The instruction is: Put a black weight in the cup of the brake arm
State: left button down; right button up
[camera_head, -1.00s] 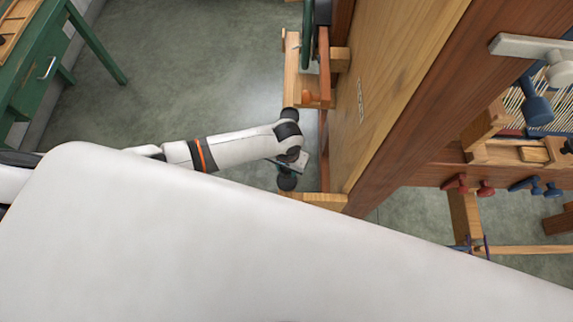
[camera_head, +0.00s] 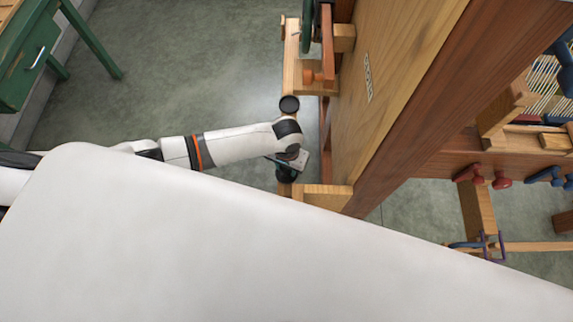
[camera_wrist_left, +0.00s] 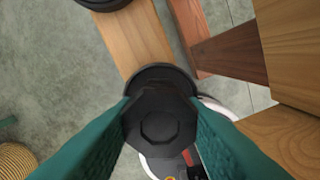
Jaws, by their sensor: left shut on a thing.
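My left gripper (camera_head: 287,171) is beside the wooden frame, low over the floor in the head view. In the left wrist view its teal fingers (camera_wrist_left: 160,112) are shut on a black octagonal weight (camera_wrist_left: 161,122). A dark round rim (camera_wrist_left: 158,70) shows just behind the weight; I cannot tell whether it belongs to the weight or to something under it. A dark round piece with a rim (camera_head: 289,104) sits at the end of a light wooden beam, above the gripper in the head view. I cannot tell for sure whether it is the cup. My right gripper is not in view.
The tall wooden loom frame (camera_head: 400,90) stands close to the right of the gripper. A wooden block (camera_head: 327,196) lies just below right. A green table (camera_head: 35,60) is at the far left. Grey floor (camera_head: 190,70) lies open between. A large white shape hides the lower picture.

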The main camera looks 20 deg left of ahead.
pick_arm(q)
jog(key=shift+f+b, duration=0.3)
jog(key=shift+f, duration=0.2)
jog(key=c, duration=0.8)
grip_release()
jog(key=shift+c, duration=0.2)
notch_tip(320, 180, up, 12)
jog(key=p, duration=0.1)
